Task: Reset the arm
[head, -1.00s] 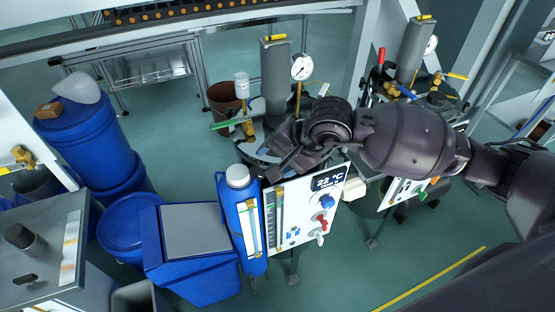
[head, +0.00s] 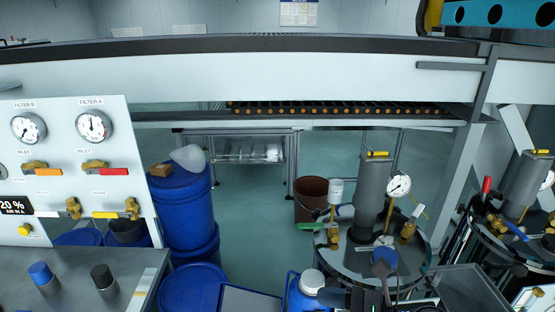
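My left gripper is not in view. No clear gripper shape of mine shows in the head view. A dark shape at the bottom edge, just right of the white-capped blue bottle (head: 312,280), may be part of my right arm or gripper, but it is cut off and I cannot tell its state. The vessel (head: 330,262) behind it carries a grey cylinder (head: 373,195), a pressure gauge (head: 398,186) and a green-handled valve (head: 318,226).
A white panel (head: 60,140) with two gauges and orange and red valve handles stands at left, above a grey bench (head: 75,270). Blue drums (head: 182,215) stand beside it. A second vessel with a cylinder (head: 525,188) is at right. A white beam (head: 250,75) crosses the back.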

